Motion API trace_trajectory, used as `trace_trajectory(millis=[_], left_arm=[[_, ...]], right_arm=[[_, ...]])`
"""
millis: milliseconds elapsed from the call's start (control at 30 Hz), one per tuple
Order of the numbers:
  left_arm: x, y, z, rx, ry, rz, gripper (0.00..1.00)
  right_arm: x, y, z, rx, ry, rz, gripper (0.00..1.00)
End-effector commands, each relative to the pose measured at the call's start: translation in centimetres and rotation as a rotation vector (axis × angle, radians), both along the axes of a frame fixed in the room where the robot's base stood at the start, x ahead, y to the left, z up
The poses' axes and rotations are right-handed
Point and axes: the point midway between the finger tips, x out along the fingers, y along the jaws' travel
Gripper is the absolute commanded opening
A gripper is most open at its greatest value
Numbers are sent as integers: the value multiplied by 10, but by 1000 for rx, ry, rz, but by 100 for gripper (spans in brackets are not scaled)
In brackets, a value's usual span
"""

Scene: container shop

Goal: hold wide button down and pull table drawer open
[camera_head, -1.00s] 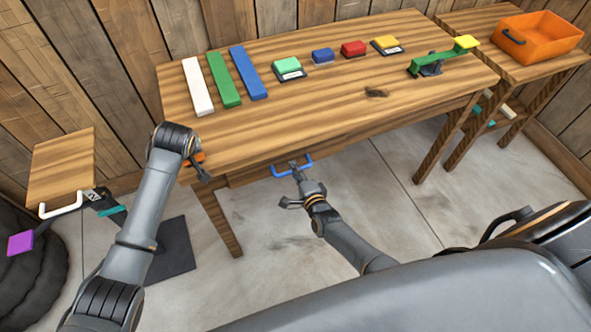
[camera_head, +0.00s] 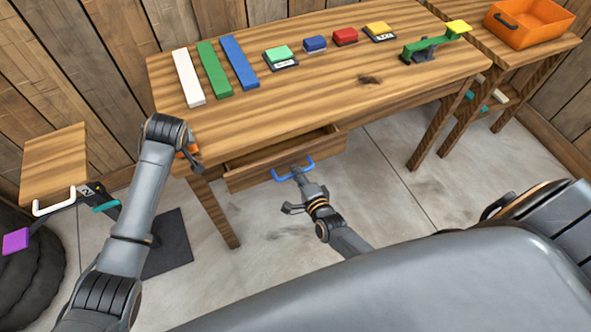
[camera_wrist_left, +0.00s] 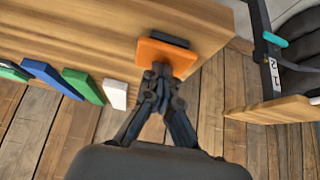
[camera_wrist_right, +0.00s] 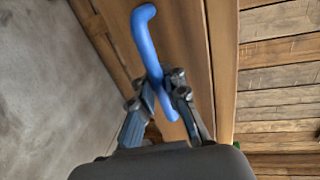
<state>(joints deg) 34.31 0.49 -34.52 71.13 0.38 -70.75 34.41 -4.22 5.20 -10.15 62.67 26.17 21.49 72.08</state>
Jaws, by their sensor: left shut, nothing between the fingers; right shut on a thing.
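The table drawer (camera_head: 262,162) is partly open at the table's front. Its blue handle (camera_head: 308,163) also shows in the right wrist view (camera_wrist_right: 144,32). My right gripper (camera_head: 298,174) is shut on the handle, its fingers on either side of the bar (camera_wrist_right: 158,84). The wide orange button (camera_wrist_left: 172,57) sits on the table's left end. My left gripper (camera_wrist_left: 160,72) is shut and empty, its fingertips against the button's face. In the head view, the left arm hides most of the button (camera_head: 192,149).
On the wooden table (camera_head: 300,95) lie white, green and blue bars (camera_head: 240,62), several coloured button blocks (camera_head: 345,36) and a green lever (camera_head: 430,46). An orange bin (camera_head: 530,24) stands on the right side table. A small wooden shelf (camera_head: 55,160) is at left. The floor before the drawer is clear.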

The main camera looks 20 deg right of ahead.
Motion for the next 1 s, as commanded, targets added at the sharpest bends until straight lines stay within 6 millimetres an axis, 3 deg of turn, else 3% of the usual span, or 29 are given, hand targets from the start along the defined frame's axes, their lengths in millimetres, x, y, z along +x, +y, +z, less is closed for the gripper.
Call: trace_trajectory(millis=[33, 133, 567, 1000], left_arm=[[-2, 1, -3, 2, 7, 2, 0], [-2, 1, -3, 2, 7, 2, 0], [-2, 1, -3, 2, 7, 2, 0], [-2, 1, -3, 2, 7, 2, 0]], right_arm=[[1, -1, 1, 0, -4, -1, 16], [1, -1, 1, 0, -4, -1, 35], [-8, 0, 2, 0, -2, -1, 35], [-89, -1, 19, 1, -1, -1, 35]])
